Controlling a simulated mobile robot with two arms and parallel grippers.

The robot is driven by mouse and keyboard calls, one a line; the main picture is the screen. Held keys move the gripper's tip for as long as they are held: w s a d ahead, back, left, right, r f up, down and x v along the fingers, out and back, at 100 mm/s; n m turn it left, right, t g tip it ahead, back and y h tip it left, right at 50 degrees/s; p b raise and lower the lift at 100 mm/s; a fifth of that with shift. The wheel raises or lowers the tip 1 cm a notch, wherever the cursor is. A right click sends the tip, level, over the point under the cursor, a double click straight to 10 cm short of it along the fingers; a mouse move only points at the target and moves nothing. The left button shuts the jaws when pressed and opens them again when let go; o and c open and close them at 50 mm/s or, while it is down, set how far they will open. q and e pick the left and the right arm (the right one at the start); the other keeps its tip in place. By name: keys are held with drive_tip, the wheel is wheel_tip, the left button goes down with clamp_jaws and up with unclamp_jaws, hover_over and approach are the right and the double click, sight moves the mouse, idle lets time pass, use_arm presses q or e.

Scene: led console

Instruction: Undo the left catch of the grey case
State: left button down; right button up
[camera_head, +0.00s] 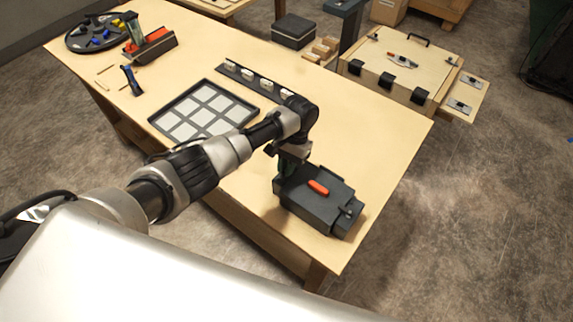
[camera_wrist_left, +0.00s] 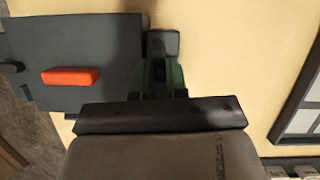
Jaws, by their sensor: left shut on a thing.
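The grey case (camera_head: 312,206) lies on the table near its front right corner, with an orange handle (camera_head: 318,187) on top. The handle also shows in the wrist view (camera_wrist_left: 70,76). My left gripper (camera_head: 286,166) points down at the left end of the case. In the wrist view its green-sided fingers (camera_wrist_left: 160,70) are shut on a small dark catch (camera_wrist_left: 165,42) at the edge of the case. The fingers hide part of this catch. Another catch (camera_head: 350,209) sits at the opposite end of the case. My right gripper is out of view.
A tray of pale squares (camera_head: 204,110) and a dark strip with several white blocks (camera_head: 254,78) lie behind my left arm. A round dark tray (camera_head: 97,33) stands at the far left. A wooden box (camera_head: 398,66) is beyond the table.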

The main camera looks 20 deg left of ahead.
use_arm(q)
drive_tip(key=c, duration=1.1)
unclamp_jaws()
drive_tip(key=shift+c, duration=0.2)
drive_tip(key=shift+r, duration=0.1)
drive_tip(key=b+v, duration=0.1)
drive_tip(key=v, duration=0.9)
drive_tip(key=shift+w+r+b, duration=0.2)
drive_tip(key=shift+r+b, duration=0.15)
